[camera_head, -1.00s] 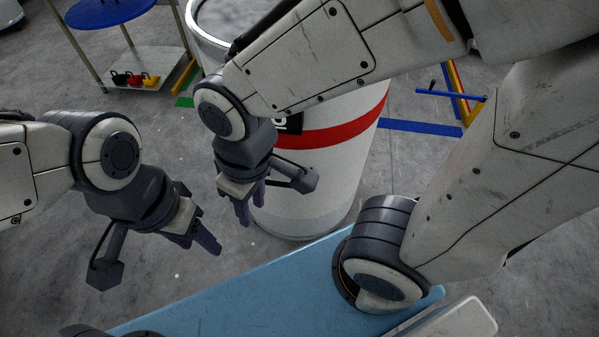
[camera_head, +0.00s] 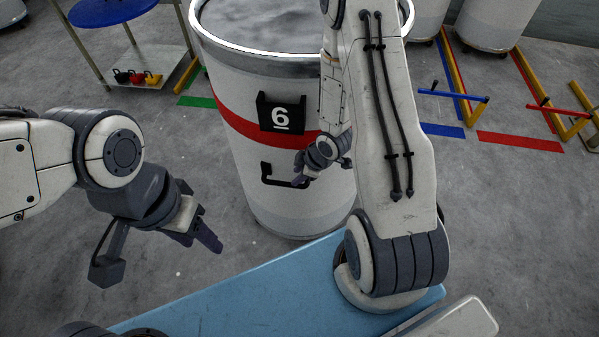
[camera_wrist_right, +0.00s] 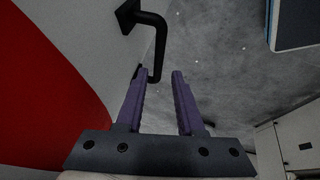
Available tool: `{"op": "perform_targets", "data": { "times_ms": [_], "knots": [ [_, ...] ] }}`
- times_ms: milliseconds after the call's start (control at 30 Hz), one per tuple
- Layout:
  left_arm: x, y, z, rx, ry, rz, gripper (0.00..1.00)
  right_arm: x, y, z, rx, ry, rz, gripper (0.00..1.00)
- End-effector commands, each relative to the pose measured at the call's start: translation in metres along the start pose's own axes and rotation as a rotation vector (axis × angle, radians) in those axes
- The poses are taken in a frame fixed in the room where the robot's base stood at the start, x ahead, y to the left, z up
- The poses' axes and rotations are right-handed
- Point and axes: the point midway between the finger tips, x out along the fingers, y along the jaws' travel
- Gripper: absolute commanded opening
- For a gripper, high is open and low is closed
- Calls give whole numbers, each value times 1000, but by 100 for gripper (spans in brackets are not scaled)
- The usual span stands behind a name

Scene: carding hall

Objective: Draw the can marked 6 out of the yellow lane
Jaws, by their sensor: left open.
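The can marked 6 (camera_head: 300,219) is a tall, upright pale drum with a red band, a metal rim and a black "6" plate (camera_head: 281,113). Below the plate is a black bar handle (camera_head: 267,173). My right gripper (camera_head: 299,171) is beside the handle's right end, partly behind my forearm. In the right wrist view its purple fingers (camera_wrist_right: 162,73) are apart, and the handle (camera_wrist_right: 162,42) reaches down to between their tips; I cannot tell if they touch. My left gripper (camera_head: 203,228) is open and empty, left of the can. A yellow rail (camera_head: 186,73) shows behind the can's left side.
A blue-topped stand (camera_head: 110,10) with small kettle-like items (camera_head: 136,77) is at the back left. Blue rails (camera_head: 455,97), red rails (camera_head: 552,108) and floor strips lie right of the can. My light-blue base is in front. Grey floor is free at left.

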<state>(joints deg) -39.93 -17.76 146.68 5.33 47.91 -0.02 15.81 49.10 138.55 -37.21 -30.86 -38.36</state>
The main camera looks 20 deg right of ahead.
Motion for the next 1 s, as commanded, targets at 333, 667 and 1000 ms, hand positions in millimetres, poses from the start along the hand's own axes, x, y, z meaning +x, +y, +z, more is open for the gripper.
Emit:
{"op": "perform_targets", "data": {
  "times_ms": [333, 667, 1000],
  "knots": [
    [1, 0, 0, 0, 0, 0, 50, 7, 0, 0, 0, -2, -2, 37],
    [1, 0, 0, 0, 0, 0, 50, 62, -2, 0, -1, -2, -4, 37],
    [0, 0, 0, 0, 0, 0, 50, 101, -1, 0, 1, -3, -2, 37]
  ]
}}
